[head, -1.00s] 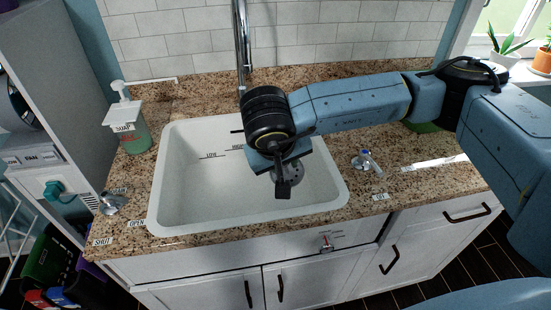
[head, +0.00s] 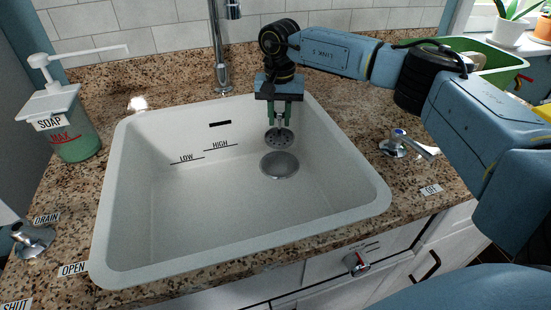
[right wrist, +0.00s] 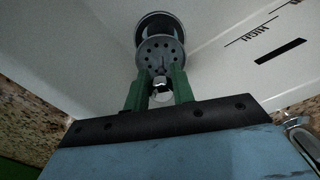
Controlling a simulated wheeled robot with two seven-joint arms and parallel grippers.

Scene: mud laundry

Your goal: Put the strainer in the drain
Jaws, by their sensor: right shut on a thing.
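The strainer (head: 280,139) is a small grey disc with holes and a knob. My right gripper (head: 279,119) is shut on its knob, with green fingers on both sides. The strainer is tilted, its holed face toward the head camera. The drain (head: 279,165) is a round metal opening in the sink floor, just below the strainer in the head view. In the right wrist view the strainer (right wrist: 161,51) overlaps the near part of the drain (right wrist: 158,22), whose dark opening shows beyond it. The strainer appears above the drain, not seated. My left gripper is not in view.
The white sink (head: 118,190) is otherwise empty. The tap (head: 221,60) rises behind it, left of my right arm. A soap dispenser (head: 72,125) stands at left. Handles stand at the right (head: 405,145) and left (head: 32,240). A green tub (head: 490,58) is behind my arm.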

